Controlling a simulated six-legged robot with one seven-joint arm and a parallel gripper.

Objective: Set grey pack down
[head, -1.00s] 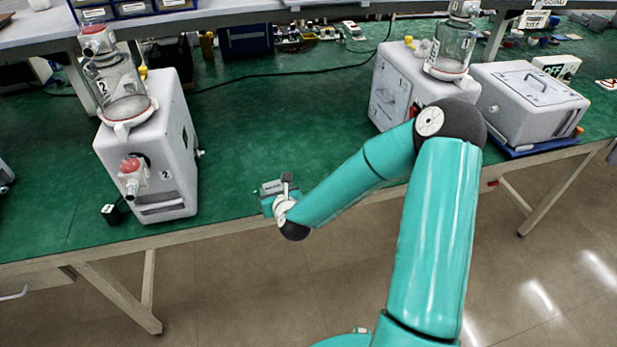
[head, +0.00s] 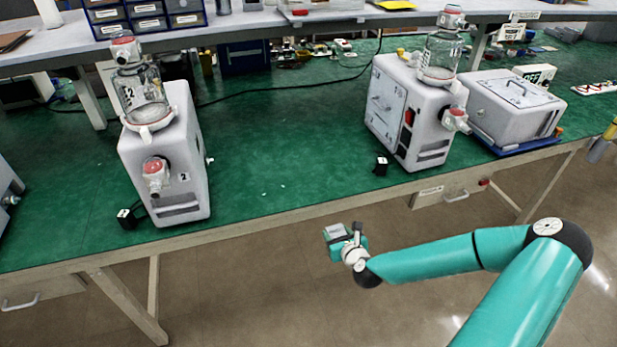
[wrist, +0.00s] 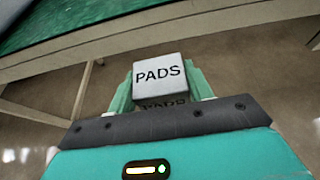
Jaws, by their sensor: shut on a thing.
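The grey pack (wrist: 159,76), a small block lettered PADS, sits between the fingers of my gripper (wrist: 160,95) in the wrist view. In the head view my gripper (head: 347,240) holds the pack (head: 336,232) out in front of the bench's front edge, with floor behind it in the picture. The jaws are shut on the pack. The green bench top (head: 270,180) lies beyond the pack, apart from it.
A white canister pump marked 2 (head: 165,160) stands on the left of the bench. Another pump (head: 410,110) and a grey case (head: 512,108) on a blue tray stand on the right. Small black blocks (head: 381,166) sit near the front edge. The bench middle is mostly clear.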

